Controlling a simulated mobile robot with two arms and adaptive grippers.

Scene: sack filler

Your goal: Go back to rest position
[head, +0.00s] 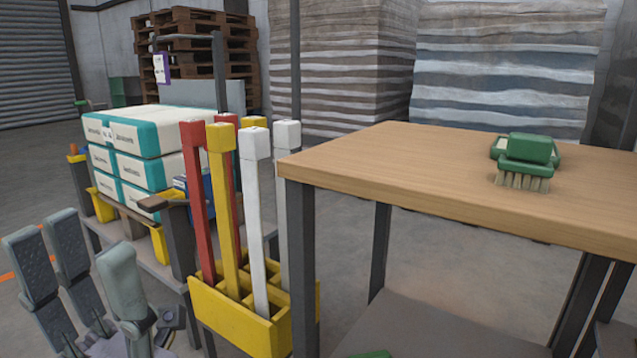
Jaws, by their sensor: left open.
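My left gripper (72,252) shows at the lower left of the head view. Its grey fingers point upward and stand spread apart, with nothing between them. My right gripper is out of view.
A wooden-topped table (430,170) fills the right side, with a green brush (526,160) on it. A yellow holder (235,318) with red, yellow and white handles stands at its left. White and teal sacks (140,133) lie stacked on a cart behind. Pallets (190,45) stand farther back.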

